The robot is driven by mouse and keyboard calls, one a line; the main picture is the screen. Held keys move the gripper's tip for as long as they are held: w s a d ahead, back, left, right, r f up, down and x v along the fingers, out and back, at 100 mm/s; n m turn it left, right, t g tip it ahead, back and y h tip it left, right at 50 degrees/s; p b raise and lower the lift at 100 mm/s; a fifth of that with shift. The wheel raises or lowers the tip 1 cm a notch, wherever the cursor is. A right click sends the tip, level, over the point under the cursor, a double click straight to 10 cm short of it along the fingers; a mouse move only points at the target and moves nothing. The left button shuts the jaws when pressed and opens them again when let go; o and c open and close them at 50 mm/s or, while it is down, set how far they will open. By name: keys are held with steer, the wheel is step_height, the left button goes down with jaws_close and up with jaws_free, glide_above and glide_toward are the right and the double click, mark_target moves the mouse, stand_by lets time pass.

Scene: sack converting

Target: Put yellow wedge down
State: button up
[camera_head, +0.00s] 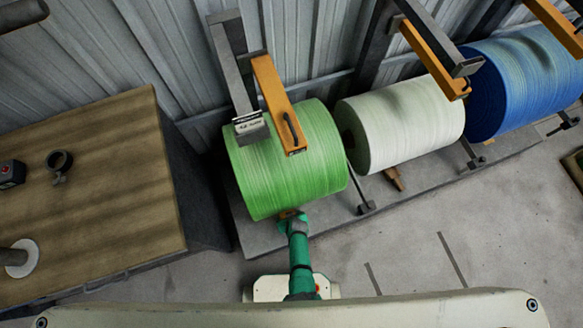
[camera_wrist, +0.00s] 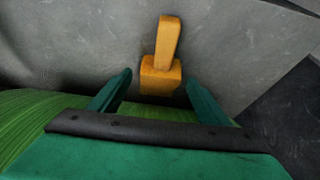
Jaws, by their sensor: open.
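The yellow wedge (camera_wrist: 162,68), a block with a handle, lies on the grey surface just beyond my fingertips in the wrist view. The lower part of its block sits between the tips of my gripper (camera_wrist: 158,80), with a visible gap to each finger. My gripper is open, and the wedge appears free of it. In the head view my green gripper (camera_head: 291,217) reaches to the lower front of the green roll (camera_head: 290,165). A small brownish patch shows at its tip there, too small to tell clearly.
A white roll (camera_head: 405,122) and a blue roll (camera_head: 525,80) stand right of the green one. A brown wedge-like piece (camera_head: 393,179) lies by the white roll. A wooden-topped table (camera_head: 110,215) is at left.

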steer(key=s+d+r+t, duration=0.2)
steer(key=s+r, duration=0.3)
steer(key=r, duration=0.6)
steer(key=s+d+r+t, duration=0.2)
steer(key=s+d+r, duration=0.15)
steer(key=r, duration=0.75)
steer(key=s+a+r+m+t, duration=0.1)
steer(key=s+r+t, duration=0.1)
steer(key=r, duration=1)
steer(key=s+a+r+m+t+h, duration=0.1)
steer(key=s+a+r+t, duration=0.1)
steer(key=r, duration=1.1)
steer(key=s+a+r+m+t, duration=0.1)
steer(key=s+a+r+t, duration=0.1)
steer(key=r, duration=1)
steer(key=shift+s+a+r+m+t, duration=0.2)
steer(key=shift+s+m+t, duration=0.1)
steer(key=shift+t, duration=0.2)
